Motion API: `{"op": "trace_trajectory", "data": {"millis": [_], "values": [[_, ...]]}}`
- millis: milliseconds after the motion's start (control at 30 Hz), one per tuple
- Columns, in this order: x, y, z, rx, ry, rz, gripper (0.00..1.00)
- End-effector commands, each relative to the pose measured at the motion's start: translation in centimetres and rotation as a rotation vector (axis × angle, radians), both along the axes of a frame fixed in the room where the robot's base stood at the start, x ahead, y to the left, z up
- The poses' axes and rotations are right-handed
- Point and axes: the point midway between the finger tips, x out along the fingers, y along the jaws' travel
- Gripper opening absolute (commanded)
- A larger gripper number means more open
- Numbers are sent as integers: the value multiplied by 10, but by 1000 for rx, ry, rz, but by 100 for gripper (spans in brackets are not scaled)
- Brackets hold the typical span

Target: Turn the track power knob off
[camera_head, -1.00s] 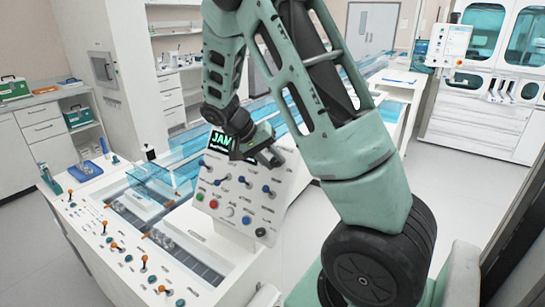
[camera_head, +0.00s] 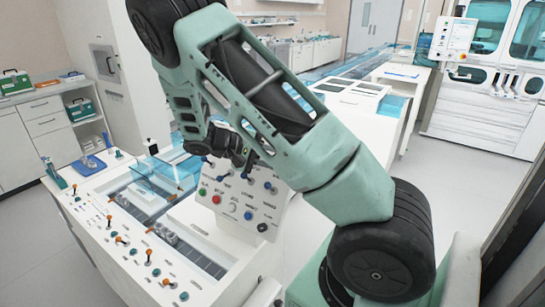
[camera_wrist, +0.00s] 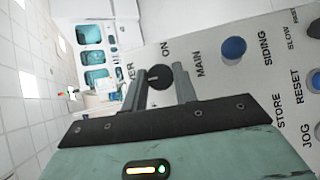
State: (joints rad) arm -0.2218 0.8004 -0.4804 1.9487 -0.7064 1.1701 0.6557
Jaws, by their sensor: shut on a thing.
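The track power knob (camera_wrist: 158,77) is a round black knob with a light pointer mark, at the panel's edge beside lettering ending in "ER" and "ON" in the wrist view. My gripper (camera_wrist: 159,82) has one finger on each side of it and is shut on it. The white control panel (camera_head: 240,207) stands tilted on the track console in the head view. My arm covers its top there, so the knob and fingertips are hidden.
A blue knob (camera_wrist: 234,48) marked near "MAIN" and "SIDING" sits close to my gripper. The panel's lower part carries several coloured buttons, including a red one (camera_head: 217,199). The console (camera_head: 110,270) has several orange-topped levers. Open floor lies to the right.

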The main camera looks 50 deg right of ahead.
Motion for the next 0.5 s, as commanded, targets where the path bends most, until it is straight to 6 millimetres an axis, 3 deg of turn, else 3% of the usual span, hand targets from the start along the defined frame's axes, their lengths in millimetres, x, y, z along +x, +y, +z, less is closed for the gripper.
{"op": "trace_trajectory", "data": {"millis": [500], "values": [[2,0,0,-5,53,37,6]]}}
